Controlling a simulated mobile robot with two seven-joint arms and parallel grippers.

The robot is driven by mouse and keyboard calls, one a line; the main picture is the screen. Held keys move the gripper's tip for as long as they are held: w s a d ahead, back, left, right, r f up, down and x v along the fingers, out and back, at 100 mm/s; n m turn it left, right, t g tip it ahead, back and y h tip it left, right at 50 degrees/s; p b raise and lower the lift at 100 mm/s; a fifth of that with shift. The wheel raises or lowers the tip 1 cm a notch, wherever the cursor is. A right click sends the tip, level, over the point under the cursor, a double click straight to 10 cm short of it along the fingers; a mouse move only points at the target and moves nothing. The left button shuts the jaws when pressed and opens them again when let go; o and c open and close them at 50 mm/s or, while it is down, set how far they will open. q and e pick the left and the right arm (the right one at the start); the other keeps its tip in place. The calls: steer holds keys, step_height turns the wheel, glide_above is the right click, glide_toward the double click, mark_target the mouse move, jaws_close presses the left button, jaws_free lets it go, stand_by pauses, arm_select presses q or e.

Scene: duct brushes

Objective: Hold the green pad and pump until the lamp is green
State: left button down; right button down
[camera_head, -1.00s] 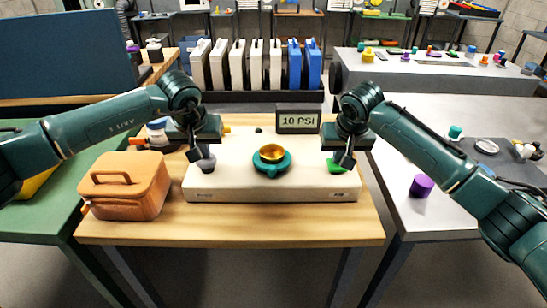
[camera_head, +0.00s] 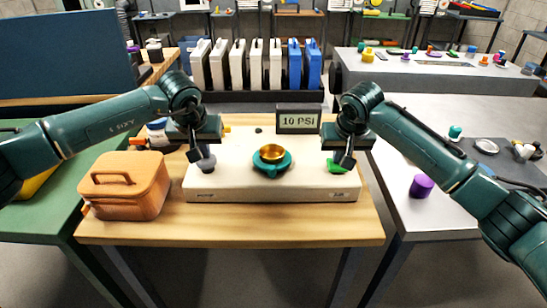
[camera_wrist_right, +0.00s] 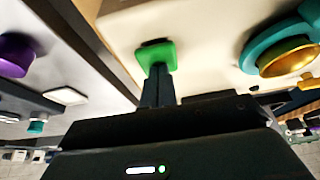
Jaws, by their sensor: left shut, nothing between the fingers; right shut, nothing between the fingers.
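The cream box (camera_head: 235,180) stands on the wooden table with a gold dome in a teal ring (camera_head: 272,157) at its middle. The green pad (camera_head: 336,169) is at the box's right end; it also shows in the right wrist view (camera_wrist_right: 156,54). My right gripper (camera_head: 344,160) is shut with its tips at the pad, apparently touching it. My left gripper (camera_head: 203,152) is shut, its tips at a grey pad (camera_head: 206,164) on the left end; contact there is hard to tell. The display (camera_head: 299,121) reads 10 PSI. A small dark spot (camera_head: 258,130), possibly the lamp, shows no green.
An orange lidded case (camera_head: 125,185) stands left of the box. A purple cylinder (camera_head: 421,186) stands on the grey table at right. White and blue cases (camera_head: 295,63) stand in a rack behind. The table's front strip (camera_head: 230,225) is clear.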

arm_select(q)
steer(key=shift+f, duration=0.65)
steer(key=shift+r, duration=1.15)
steer(key=shift+r, duration=0.1)
step_height(320, 180, up, 7)
stand_by(0.4)
arm_select(e)
step_height(320, 180, up, 7)
stand_by(0.7)
